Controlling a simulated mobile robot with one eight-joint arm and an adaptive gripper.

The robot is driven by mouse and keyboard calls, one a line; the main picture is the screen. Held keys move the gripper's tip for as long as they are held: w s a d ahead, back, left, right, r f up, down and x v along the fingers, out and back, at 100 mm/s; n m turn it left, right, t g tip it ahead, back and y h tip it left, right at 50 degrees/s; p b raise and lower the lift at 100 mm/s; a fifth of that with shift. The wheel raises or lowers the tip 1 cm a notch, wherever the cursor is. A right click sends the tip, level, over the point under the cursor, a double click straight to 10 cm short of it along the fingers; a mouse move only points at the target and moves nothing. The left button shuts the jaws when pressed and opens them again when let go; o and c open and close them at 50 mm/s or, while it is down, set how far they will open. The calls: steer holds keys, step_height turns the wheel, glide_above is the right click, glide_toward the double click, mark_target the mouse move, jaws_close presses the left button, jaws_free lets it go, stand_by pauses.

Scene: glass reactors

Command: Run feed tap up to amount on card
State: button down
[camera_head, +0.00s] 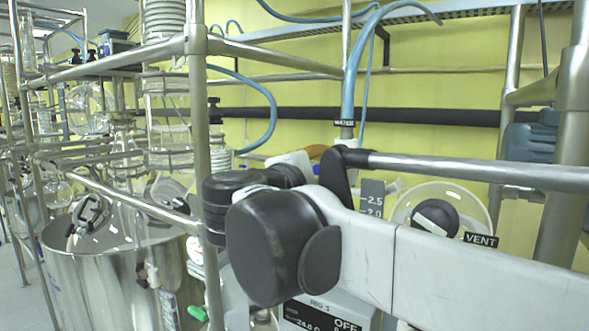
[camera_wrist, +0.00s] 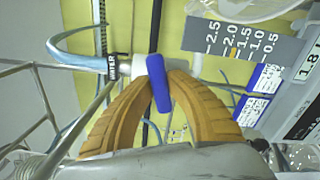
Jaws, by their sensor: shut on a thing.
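In the wrist view the tap's blue handle (camera_wrist: 159,84) stands between the two tan fingers of my gripper (camera_wrist: 161,78), which is shut on it. The handle lies nearly in line with the picture's vertical, slightly tilted. Behind it is the pale tap body (camera_wrist: 140,65), with a small dark label reading WATER (camera_wrist: 111,68) and a blue hose (camera_wrist: 75,45). A grey scale (camera_wrist: 243,42) is marked 2.5 to 0.5, with a small orange mark near 2.0. A white card (camera_wrist: 308,68) at the right edge seems to read 1.8. In the head view my arm hides most of the gripper.
In the head view, a metal rail (camera_head: 480,171) runs close above my arm, and a steel post (camera_head: 198,150) stands at left. A round glass vessel part (camera_head: 462,196) and a VENT label (camera_head: 481,240) are at right. A steel vessel (camera_head: 105,285) stands at lower left.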

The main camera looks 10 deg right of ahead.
steer(key=shift+n, duration=1)
steer(key=shift+r, duration=0.1)
steer(key=c, duration=1.6)
jaws_free()
steer(key=o, duration=0.3)
steer(key=shift+w+d, duration=0.1)
steer(key=shift+d, duration=0.05)
steer(key=v, duration=1.2)
